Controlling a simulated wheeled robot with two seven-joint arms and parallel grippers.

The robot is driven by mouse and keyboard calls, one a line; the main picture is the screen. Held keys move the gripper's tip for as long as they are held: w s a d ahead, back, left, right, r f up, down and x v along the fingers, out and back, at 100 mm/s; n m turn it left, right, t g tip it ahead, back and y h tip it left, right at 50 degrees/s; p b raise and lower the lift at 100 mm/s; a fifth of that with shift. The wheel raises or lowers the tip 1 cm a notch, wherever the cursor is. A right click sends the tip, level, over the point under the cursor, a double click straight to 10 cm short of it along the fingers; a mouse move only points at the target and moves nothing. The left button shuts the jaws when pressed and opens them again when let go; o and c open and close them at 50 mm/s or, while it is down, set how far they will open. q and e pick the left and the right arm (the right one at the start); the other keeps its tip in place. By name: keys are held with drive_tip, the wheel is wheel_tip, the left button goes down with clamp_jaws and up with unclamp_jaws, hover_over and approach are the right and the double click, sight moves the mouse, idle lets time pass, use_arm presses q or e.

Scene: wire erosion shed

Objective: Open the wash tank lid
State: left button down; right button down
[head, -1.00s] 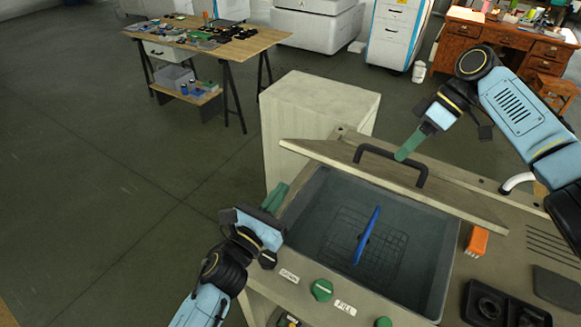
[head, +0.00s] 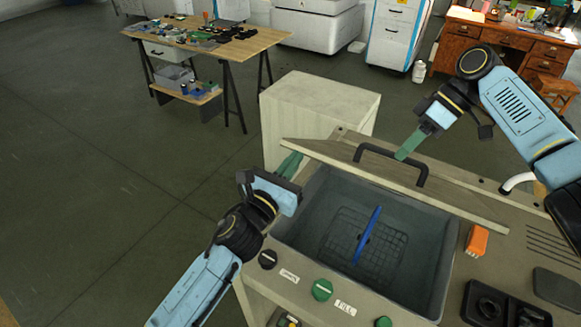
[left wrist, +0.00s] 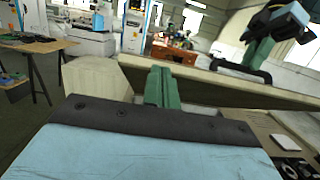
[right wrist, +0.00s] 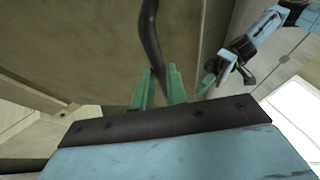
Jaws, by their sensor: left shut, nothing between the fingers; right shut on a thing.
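The wash tank lid (head: 440,193) is a beige panel raised at a tilt above the open tank (head: 312,226), with a dark bar handle (head: 372,149) on its face. My right gripper (head: 404,153) is shut on this handle; the bar (right wrist: 150,35) runs to the green fingers in the right wrist view. My left gripper (head: 291,163) is shut and empty beside the lid's left end. In the left wrist view its fingers (left wrist: 162,88) are close to the lid's edge (left wrist: 235,92); I cannot tell whether they touch it. A blue bar (head: 367,235) and a wire rack show inside the tank.
The tank's front panel has a green knob (head: 322,290) and a black knob (head: 267,259). An orange block (head: 477,240) and a black tray (head: 500,305) are on the right of the top. A pale cabinet (head: 315,110) stands behind. Floor at left is clear.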

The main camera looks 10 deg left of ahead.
use_arm(q)
drive_tip(key=shift+w+d+r, duration=0.1)
drive_tip(key=shift+w+r, duration=0.3)
drive_tip(key=shift+r, duration=0.45)
use_arm(e)
drive_tip(key=shift+d+f, duration=0.2)
drive_tip(key=shift+f, duration=0.3)
drive_tip(key=c, duration=1.9)
unclamp_jaws()
use_arm(q)
drive_tip(key=shift+w+d+f, duration=0.1)
drive_tip(key=shift+w+f, duration=0.2)
use_arm(e)
drive_tip(key=o, duration=0.5)
drive_tip(key=shift+w, duration=0.35)
drive_tip(key=shift+r, duration=0.1)
